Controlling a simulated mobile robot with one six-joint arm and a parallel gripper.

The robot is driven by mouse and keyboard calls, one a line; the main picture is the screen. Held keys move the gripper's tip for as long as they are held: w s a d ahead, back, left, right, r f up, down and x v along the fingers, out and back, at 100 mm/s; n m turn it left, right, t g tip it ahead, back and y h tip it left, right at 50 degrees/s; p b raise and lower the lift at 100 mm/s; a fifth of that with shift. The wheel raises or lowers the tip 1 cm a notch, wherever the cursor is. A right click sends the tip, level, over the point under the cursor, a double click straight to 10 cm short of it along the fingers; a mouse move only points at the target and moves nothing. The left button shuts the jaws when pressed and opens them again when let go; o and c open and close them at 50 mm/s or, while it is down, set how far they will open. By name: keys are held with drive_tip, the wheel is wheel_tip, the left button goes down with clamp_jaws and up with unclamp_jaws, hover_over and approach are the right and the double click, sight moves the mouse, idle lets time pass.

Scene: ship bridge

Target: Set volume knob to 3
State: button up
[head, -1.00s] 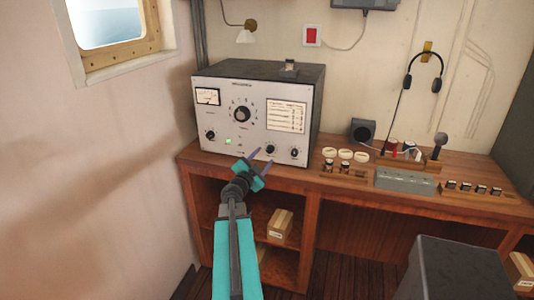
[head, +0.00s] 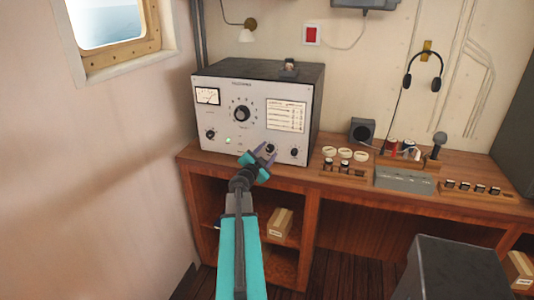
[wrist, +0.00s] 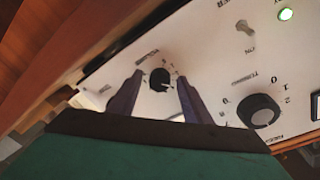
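The grey radio set (head: 258,95) stands on the wooden desk with several black knobs on its front. My gripper (head: 264,154) is in front of its lower right part, close to a small black knob (head: 270,148). In the wrist view this knob (wrist: 159,79) shows between my two spread fingers (wrist: 158,97), with a gap on each side. Its label and marks are too blurred to read, so I cannot tell whether it is the volume knob. A larger dial (head: 242,114) sits mid-panel. Another small knob (head: 294,152) is at the right and one (head: 210,134) at the left.
A lit green lamp (head: 228,141) is on the panel, also in the wrist view (wrist: 285,14), beside a toggle switch (wrist: 243,27). A speaker (head: 362,131), a microphone (head: 439,142) and a grey box (head: 404,179) stand on the desk to the right.

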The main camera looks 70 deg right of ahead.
drive_tip(key=c, duration=0.9)
drive_tip(key=shift+r, duration=0.1)
drive_tip(key=shift+m+p, duration=0.3)
drive_tip(key=shift+p, duration=0.2)
drive_tip(key=o, duration=1)
drive_tip(key=shift+o, duration=0.2)
drive_tip(key=shift+a, duration=0.15)
